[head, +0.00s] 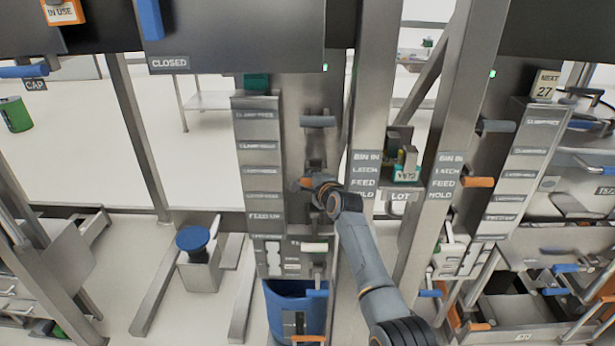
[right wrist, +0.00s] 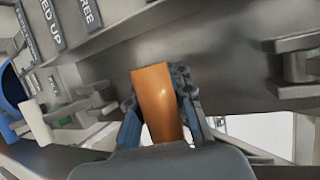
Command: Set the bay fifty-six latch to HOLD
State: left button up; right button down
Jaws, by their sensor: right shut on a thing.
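An orange latch handle (head: 304,184) sticks out of a grey metal column in the middle of the head view. My right gripper (head: 318,186) is shut on it, with the arm coming up from below. In the right wrist view the orange handle (right wrist: 157,95) stands between the two fingers of my right gripper (right wrist: 163,115). A label strip (head: 364,177) just right of the handle reads BIN IN, LATCH, FEED, HOLD. The handle sits level with about the FEED line. I see no readable bay number fifty-six. My left gripper is not in view.
A grey handle (head: 318,121) is above the orange one, and a white handle (head: 314,247) is below. A second orange handle (head: 478,182) is on the column to the right. A blue bin (head: 280,305) stands below. Open pale floor lies at the left.

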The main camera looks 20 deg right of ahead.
jog(key=shift+w+d+r, duration=0.15)
jog(key=shift+d+r, duration=0.15)
jog(key=shift+r, duration=0.4)
jog(key=c, duration=1.2)
grip_release()
jog(key=shift+s+f, duration=0.2)
jog(key=shift+s, duration=0.1)
jog(key=shift+s, duration=0.1)
jog(key=v, duration=1.2)
jog(key=shift+d, duration=0.15)
